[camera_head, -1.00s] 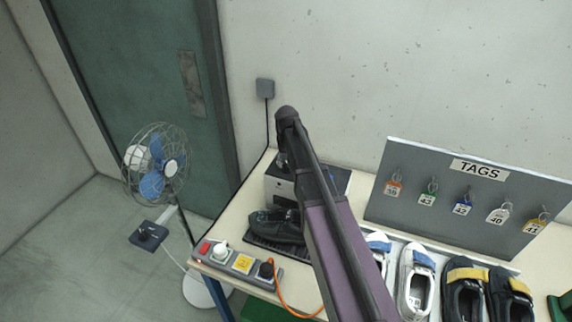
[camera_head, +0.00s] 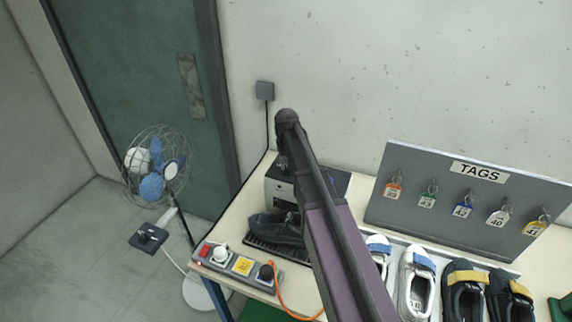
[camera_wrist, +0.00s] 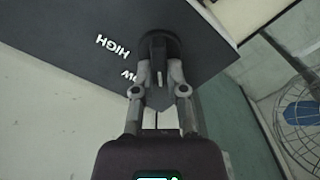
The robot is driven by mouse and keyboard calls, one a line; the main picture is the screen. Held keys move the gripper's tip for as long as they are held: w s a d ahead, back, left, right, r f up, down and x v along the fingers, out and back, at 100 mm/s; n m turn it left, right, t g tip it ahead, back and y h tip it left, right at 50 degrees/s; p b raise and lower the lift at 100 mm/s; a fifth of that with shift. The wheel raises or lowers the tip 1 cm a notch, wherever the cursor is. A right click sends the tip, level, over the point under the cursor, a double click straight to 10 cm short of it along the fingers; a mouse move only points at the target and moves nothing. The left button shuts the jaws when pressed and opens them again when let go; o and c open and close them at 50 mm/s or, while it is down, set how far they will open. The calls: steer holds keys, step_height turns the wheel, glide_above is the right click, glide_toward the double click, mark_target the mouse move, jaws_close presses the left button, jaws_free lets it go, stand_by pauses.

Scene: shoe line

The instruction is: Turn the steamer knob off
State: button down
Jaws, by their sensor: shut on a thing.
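The steamer is a grey box with a dark top (camera_head: 280,185) on the bench, partly hidden behind my arm. In the wrist view its dark panel (camera_wrist: 70,45) carries the white word HIGH and a partly covered word ending in OW. The black round knob (camera_wrist: 158,42) sits at the panel's edge in that view. My gripper (camera_wrist: 157,76) is shut on the knob, with one finger on each side. In the head view my arm hides the gripper and the knob. I cannot tell which mark the knob points at.
A dark shoe (camera_head: 278,229) lies on a black tray before the steamer. Several shoes and a TAGS board (camera_head: 400,225) stand right. A fan (camera_head: 155,168) stands left.

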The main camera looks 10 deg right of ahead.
steer(key=shift+a+n, duration=0.1)
steer(key=shift+n, duration=1.9)
steer(key=c, duration=0.7)
jaws_free()
